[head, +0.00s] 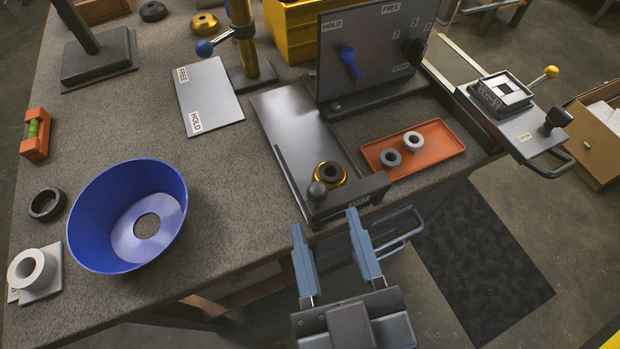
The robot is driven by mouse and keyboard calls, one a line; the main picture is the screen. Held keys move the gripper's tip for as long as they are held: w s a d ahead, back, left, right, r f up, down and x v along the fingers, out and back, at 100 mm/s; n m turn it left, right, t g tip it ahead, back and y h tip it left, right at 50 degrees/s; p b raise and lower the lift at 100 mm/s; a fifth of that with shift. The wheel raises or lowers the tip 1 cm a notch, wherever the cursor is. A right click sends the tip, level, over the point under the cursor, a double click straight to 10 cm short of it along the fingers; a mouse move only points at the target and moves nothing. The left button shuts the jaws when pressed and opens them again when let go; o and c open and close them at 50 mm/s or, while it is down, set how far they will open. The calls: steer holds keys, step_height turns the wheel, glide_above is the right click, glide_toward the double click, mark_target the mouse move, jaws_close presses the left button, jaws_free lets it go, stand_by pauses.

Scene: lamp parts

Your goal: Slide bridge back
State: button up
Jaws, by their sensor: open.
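A dark bar (362,192), which looks like the bridge, lies across the near end of a flat metal track (289,125). A dark ball knob (317,190) stands at its left end, and a small label is on its front face. A gold ring (341,182) with a dark centre sits just behind the bar. My gripper (325,221) is open and empty, with its two blue fingers apart. Its fingertips are in front of the bar in the picture, at the bench's near edge. I cannot tell whether they touch it.
An upright panel (376,90) with a blue lever stands behind the track. An orange tray (448,132) with two rings lies to its right. A blue lampshade (95,220) is on the left. A post with a blue-knobbed clamp (241,32) stands behind. Bench between shade and track is clear.

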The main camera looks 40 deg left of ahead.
mark_target(320, 203)
steer(key=shift+x, duration=2.95)
steer(key=shift+c, duration=0.2)
jaws_close()
